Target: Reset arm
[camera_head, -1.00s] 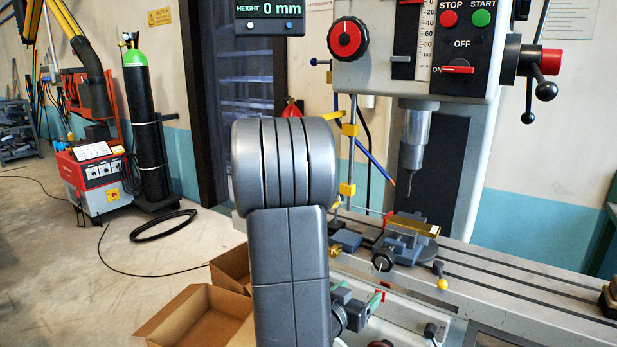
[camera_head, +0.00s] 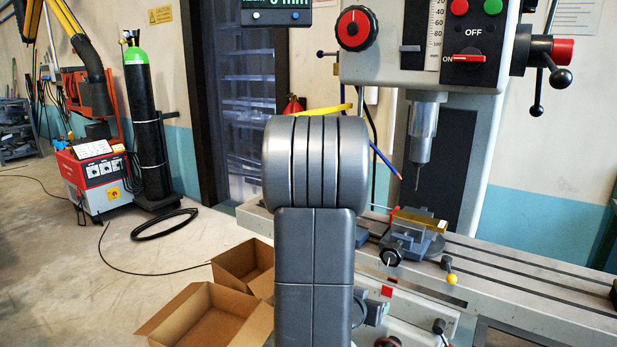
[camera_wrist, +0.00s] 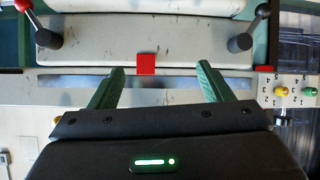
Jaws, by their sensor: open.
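My gripper (camera_wrist: 157,88) shows in the wrist view with its two green fingers wide apart and nothing between them. Beyond the fingers is a pale machine surface with a small red block (camera_wrist: 146,64) at its edge. In the head view, my grey arm stands upright in the middle and hides part of the drill press table. The gripper itself cannot be made out in the head view.
A drill press (camera_head: 424,60) stands over a slotted table (camera_head: 520,277) with a vise (camera_head: 413,240) clamping a brass-coloured block (camera_head: 420,219). Two open cardboard boxes (camera_head: 205,312) lie left of my arm. A gas cylinder (camera_head: 146,130) and red welder (camera_head: 97,178) stand at left on open floor.

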